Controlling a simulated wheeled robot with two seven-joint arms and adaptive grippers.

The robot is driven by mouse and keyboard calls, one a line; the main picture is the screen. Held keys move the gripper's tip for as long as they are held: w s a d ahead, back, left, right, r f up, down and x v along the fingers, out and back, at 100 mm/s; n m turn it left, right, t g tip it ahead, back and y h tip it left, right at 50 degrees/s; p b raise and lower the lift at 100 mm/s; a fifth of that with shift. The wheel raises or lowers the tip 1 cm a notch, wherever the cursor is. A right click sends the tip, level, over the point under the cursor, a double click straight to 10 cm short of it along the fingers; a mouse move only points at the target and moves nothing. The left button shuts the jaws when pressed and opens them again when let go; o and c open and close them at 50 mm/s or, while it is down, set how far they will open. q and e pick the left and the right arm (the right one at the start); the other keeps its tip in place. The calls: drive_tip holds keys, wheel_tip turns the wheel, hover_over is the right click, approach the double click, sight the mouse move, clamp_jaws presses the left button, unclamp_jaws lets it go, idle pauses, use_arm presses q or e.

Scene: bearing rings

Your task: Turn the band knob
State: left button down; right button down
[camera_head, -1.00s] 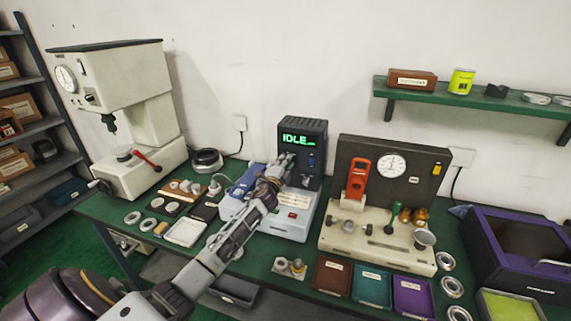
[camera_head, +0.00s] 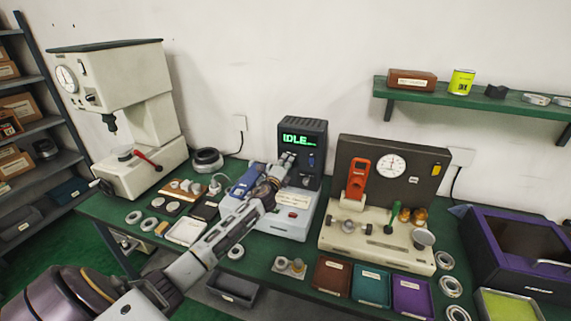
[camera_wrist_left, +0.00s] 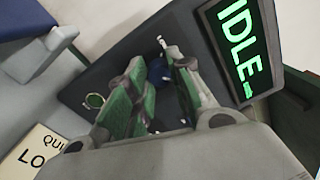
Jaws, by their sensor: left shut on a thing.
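The dark tester (camera_head: 302,140) with a green "IDLE" display stands on a light base in the middle of the bench. Its dark front panel fills much of the left wrist view (camera_wrist_left: 90,75), with the display (camera_wrist_left: 238,45) at upper right. My left gripper (camera_head: 286,162) is at this panel, below the display. In the left wrist view, my left gripper's green-padded fingers (camera_wrist_left: 160,88) stand on both sides of a dark blue knob (camera_wrist_left: 157,72), shut on it. The fingers hide part of the knob, so its pointer setting cannot be read. My right gripper is not in view.
A gauge stand (camera_head: 391,185) is close on the right. Small trays (camera_head: 332,276) and metal rings (camera_head: 445,260) lie along the front. A press (camera_head: 125,115) stands at left.

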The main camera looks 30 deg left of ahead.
use_arm(q)
drive_tip(key=shift+f, duration=0.1)
drive_tip(key=c, duration=1.2)
unclamp_jaws()
drive_tip(key=shift+c, duration=0.2)
drive_tip(key=shift+s, duration=0.1)
drive_tip(key=v, duration=1.1)
drive_tip(key=shift+s+d, duration=0.15)
drive_tip(key=shift+s, duration=0.25)
